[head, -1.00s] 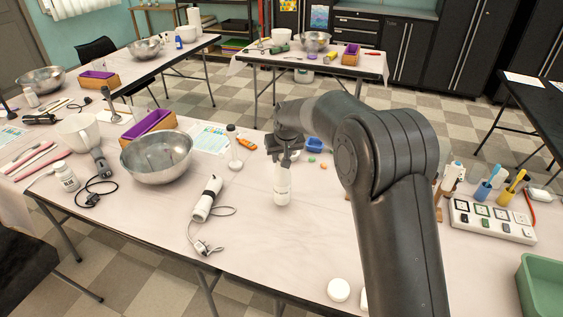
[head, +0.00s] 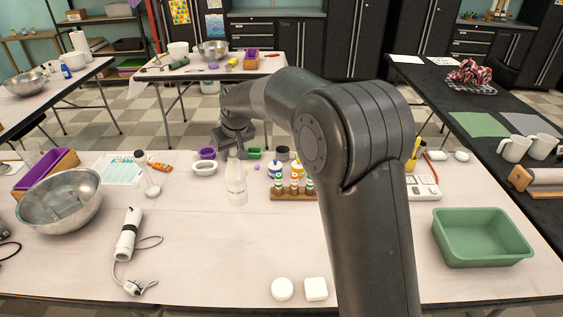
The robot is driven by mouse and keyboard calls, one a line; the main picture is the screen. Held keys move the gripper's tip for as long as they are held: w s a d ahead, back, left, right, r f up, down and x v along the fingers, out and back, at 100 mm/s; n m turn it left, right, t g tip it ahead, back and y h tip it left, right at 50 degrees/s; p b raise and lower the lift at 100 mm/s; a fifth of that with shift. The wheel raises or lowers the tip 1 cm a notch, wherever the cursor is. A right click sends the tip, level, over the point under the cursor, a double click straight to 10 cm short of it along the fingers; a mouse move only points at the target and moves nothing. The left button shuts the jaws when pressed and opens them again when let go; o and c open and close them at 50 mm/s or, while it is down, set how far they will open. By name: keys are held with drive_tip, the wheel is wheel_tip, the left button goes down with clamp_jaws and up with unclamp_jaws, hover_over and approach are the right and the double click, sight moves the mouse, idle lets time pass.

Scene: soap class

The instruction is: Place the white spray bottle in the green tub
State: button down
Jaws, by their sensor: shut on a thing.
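The white spray bottle (head: 236,182) hangs upright below my gripper (head: 236,150), which is shut on its top. The bottle is left of the middle of the head view, over the near table. I cannot tell how far its base is above the tabletop. The green tub (head: 482,238) sits on the same table at the right front. Its inside looks empty. My arm stands between the bottle and the tub in the picture.
A rack of small bottles (head: 293,192) stands right of the white bottle. A metal bowl (head: 60,200), a hand blender (head: 128,235) and two white pieces (head: 282,289) lie around. The table's front middle is mostly bare. My arm hides part of the table.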

drive_tip(key=w+d+m+h, duration=0.1)
drive_tip(key=w+d+m, duration=0.15)
drive_tip(key=d, duration=0.95)
drive_tip(key=w+d+m, duration=0.1)
drive_tip(key=w+d, duration=0.2)
drive_tip(key=d, duration=0.9)
drive_tip(key=s+d+m+h, duration=0.1)
drive_tip(key=s+d+m, duration=0.15)
drive_tip(key=d, duration=2.05)
drive_tip(key=s+d+m+h, duration=0.1)
drive_tip(key=s+d+m, duration=0.1)
drive_tip(key=s+d, duration=0.85)
drive_tip(key=s+d+m+h, duration=0.1)
drive_tip(key=s+d+m, duration=0.1)
drive_tip(key=s+d, duration=0.8)
drive_tip(key=s+d+m, duration=0.2)
drive_tip(key=s+d, duration=0.4)
drive_tip(key=d, duration=0.9)
drive_tip(key=w+a+f, duration=0.3)
drive_tip(key=w+f, duration=0.7)
drive_tip(key=w, duration=0.1)
drive_tip(key=shift+w+a+t, duration=0.15)
drive_tip(key=shift+w+t, duration=0.1)
drive_tip(key=shift+t, duration=0.05)
drive_tip(key=shift+f, duration=0.2)
